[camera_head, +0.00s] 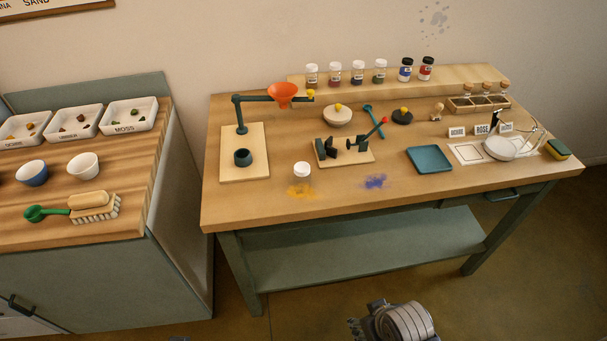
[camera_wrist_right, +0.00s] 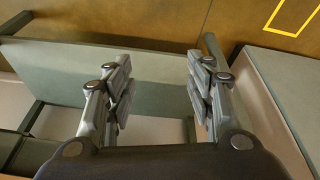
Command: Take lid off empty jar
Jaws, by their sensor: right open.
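My right gripper (camera_head: 360,324) is at the bottom edge of the head view, in front of the table and well away from the jar. In the right wrist view the right gripper (camera_wrist_right: 159,78) is open, with nothing between its fingers.
A stand with an orange funnel (camera_head: 283,95) is behind the jar, left of it. A wooden clamp fixture (camera_head: 345,151) is to its right, and a blue tray (camera_head: 430,159) farther right. Several labelled jars (camera_head: 358,72) line the back shelf. The front table strip is mostly clear.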

